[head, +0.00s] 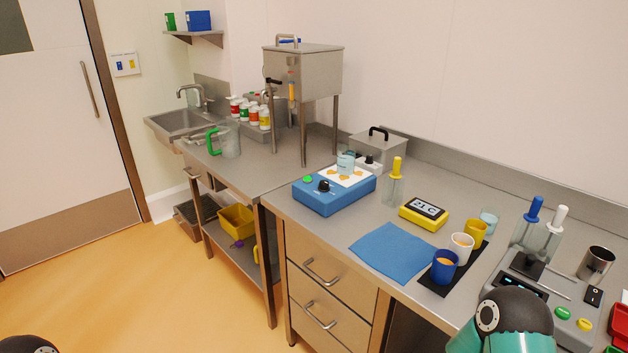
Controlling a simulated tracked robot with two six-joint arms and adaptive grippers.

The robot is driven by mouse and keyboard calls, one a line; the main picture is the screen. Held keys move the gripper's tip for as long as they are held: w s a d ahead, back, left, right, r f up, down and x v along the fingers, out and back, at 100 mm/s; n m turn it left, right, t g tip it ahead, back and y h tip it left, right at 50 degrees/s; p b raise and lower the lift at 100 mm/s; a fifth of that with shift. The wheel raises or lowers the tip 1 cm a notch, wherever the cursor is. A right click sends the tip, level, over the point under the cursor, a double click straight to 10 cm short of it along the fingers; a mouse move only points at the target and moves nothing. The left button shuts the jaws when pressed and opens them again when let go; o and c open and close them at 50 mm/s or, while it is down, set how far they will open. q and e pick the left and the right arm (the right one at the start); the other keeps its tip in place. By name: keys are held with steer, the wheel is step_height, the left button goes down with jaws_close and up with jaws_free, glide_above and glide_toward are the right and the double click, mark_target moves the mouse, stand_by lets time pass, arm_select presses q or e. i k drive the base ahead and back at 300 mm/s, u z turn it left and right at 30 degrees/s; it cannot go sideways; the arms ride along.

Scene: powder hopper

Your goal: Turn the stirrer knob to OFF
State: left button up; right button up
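The stirrer is a blue box (335,194) with a white top plate, standing on the steel bench near its left end. Its black knob (324,186) is on the sloped front face, beside a lit green button (308,179). The knob's pointer is too small to read. A small clear beaker (346,162) with bluish contents stands on the plate. Dark and teal parts of my arm show at the bottom right, and a dark part of mine is at the bottom left corner. Neither gripper's fingers are in view, and nothing of mine touches the stirrer.
Cups stand on a black mat (438,286). The steel hopper (303,75) stands behind left. Bench top in front of the stirrer is narrow but clear.

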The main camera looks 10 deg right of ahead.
mark_target(324, 186)
steer(key=u, duration=0.35)
steer(key=i, duration=0.95)
steer(key=z, duration=0.5)
